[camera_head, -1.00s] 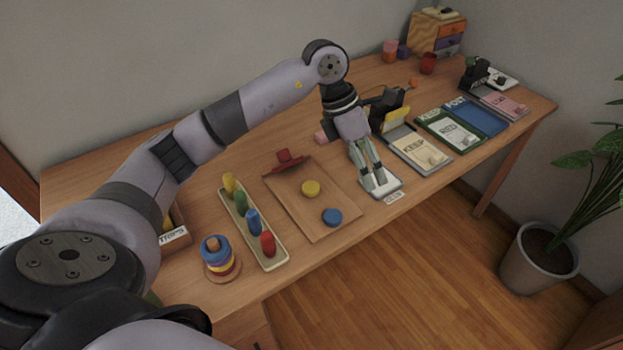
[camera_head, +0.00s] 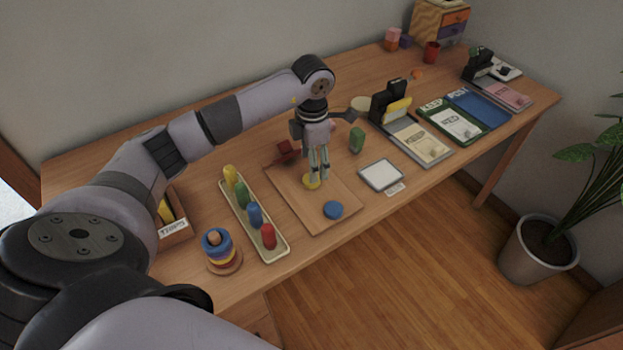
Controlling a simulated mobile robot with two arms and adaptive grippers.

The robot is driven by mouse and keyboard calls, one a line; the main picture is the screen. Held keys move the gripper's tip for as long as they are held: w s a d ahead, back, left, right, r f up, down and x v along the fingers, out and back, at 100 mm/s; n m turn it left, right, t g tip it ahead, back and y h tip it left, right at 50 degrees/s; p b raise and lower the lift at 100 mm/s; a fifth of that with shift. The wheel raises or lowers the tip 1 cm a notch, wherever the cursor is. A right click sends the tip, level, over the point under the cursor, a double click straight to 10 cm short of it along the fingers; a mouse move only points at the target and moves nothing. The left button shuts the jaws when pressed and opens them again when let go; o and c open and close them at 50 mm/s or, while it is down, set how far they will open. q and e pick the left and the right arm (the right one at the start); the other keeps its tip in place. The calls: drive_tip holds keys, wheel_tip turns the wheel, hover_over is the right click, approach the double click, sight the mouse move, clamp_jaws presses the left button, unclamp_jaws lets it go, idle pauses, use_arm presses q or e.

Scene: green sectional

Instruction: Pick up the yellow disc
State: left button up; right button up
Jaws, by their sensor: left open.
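The yellow disc (camera_head: 311,182) lies on the wooden board (camera_head: 309,222) near the middle of the table. My left gripper (camera_head: 319,177) is open and points down at the disc. Its fingers are close over the disc and hide part of it. I cannot tell whether they touch it. A blue disc (camera_head: 333,210) lies on the same board, nearer the table's front edge. A red piece (camera_head: 286,149) sits by the board's back edge. My right gripper does not show.
Left of the board are a tray (camera_head: 267,249) of coloured pegs and a ring stacker (camera_head: 217,246). To the right are a white square pad (camera_head: 381,175), a green object (camera_head: 357,140) and a black stand (camera_head: 389,103). Books (camera_head: 421,143) lie further right.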

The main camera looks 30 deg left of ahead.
use_arm(q)
drive_tip(key=shift+a+f+p, duration=0.15)
drive_tip(key=shift+f+p, duration=0.35)
drive_tip(key=shift+f, duration=2.3)
drive_tip(key=c, duration=0.9)
drive_tip(key=shift+w+r, duration=0.1)
